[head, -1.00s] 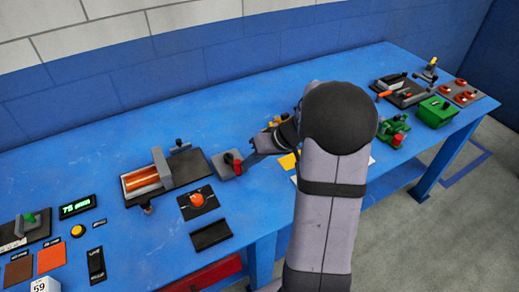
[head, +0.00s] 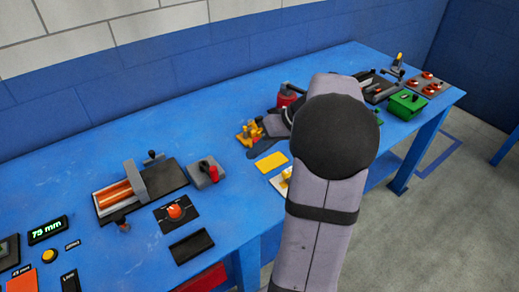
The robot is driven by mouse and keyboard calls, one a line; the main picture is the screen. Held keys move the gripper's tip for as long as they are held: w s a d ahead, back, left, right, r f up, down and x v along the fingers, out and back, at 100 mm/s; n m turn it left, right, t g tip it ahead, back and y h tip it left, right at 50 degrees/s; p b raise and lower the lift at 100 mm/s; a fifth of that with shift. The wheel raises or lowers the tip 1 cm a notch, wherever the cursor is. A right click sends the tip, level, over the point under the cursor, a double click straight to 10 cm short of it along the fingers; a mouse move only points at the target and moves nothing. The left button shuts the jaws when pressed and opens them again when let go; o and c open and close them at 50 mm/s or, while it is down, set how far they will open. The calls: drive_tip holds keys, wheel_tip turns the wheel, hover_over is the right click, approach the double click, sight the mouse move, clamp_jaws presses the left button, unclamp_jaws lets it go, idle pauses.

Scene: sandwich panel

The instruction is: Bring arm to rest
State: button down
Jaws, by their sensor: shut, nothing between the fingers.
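My arm rises from the bottom right of the head view and bends over the blue workbench (head: 110,160). My gripper (head: 251,155) is at the left of the arm's dark round joint, above the bench near a small yellow fixture. It is shut and empty. Part of the wrist is hidden behind the arm.
A grey block with a red knob (head: 206,172) and a slide device with a copper roller (head: 120,193) stand left of the gripper. A yellow plate (head: 271,162) lies just below it. A green box (head: 407,103) stands at the right. The bench's back left is clear.

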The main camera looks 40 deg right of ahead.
drive_tip(key=shift+v, duration=0.8)
